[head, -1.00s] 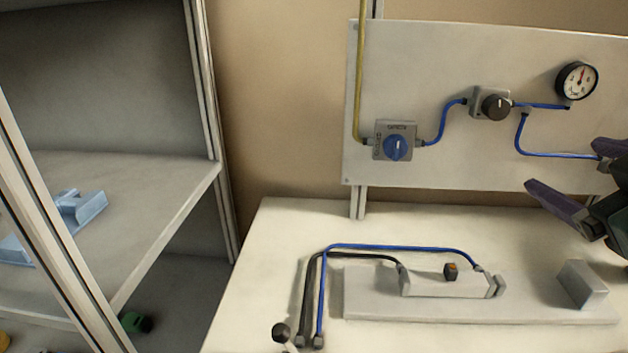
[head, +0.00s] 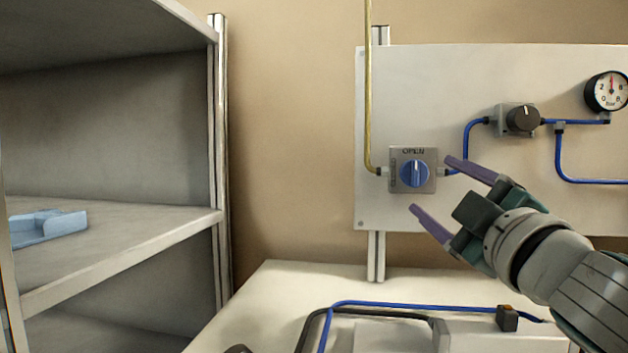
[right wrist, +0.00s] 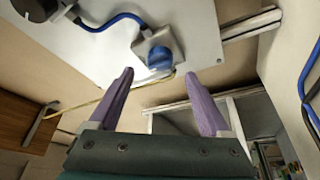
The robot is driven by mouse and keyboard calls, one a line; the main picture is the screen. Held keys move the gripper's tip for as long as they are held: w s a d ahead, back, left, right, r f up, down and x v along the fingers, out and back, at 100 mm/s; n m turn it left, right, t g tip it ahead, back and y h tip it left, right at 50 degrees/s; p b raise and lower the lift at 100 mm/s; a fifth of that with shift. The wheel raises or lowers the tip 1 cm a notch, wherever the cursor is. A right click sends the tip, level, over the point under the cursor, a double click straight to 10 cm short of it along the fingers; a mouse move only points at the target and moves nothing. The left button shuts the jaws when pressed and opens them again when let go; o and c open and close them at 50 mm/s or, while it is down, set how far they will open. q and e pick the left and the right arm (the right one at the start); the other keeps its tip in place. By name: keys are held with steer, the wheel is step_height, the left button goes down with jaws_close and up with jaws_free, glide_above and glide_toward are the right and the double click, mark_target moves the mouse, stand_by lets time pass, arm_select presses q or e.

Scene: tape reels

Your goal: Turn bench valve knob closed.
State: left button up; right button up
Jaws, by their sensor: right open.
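The blue valve knob (head: 414,173) sits on a grey square plate (head: 398,154) on the upright panel. The plate reads OPEN along its top, with a smaller label down its left side. The knob's pale mark stands upright, toward OPEN. My right gripper (head: 430,184) is open and empty, its purple fingers reaching toward the knob from the lower right. In the right wrist view the knob (right wrist: 160,57) shows ahead, between the open fingertips (right wrist: 159,73), with a visible gap. My left gripper is not in view.
Blue tubing links the valve to a black regulator knob (head: 522,119) and a round gauge (head: 606,92). A yellow pipe (head: 368,90) drops to the valve's left side. A shelf unit (head: 120,240) stands at left.

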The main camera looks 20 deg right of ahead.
mark_target(419, 177)
steer(key=x, duration=0.5)
steer(key=shift+w+d, duration=0.1)
steer(key=shift+w, duration=0.05)
jaws_close()
stand_by(0.5)
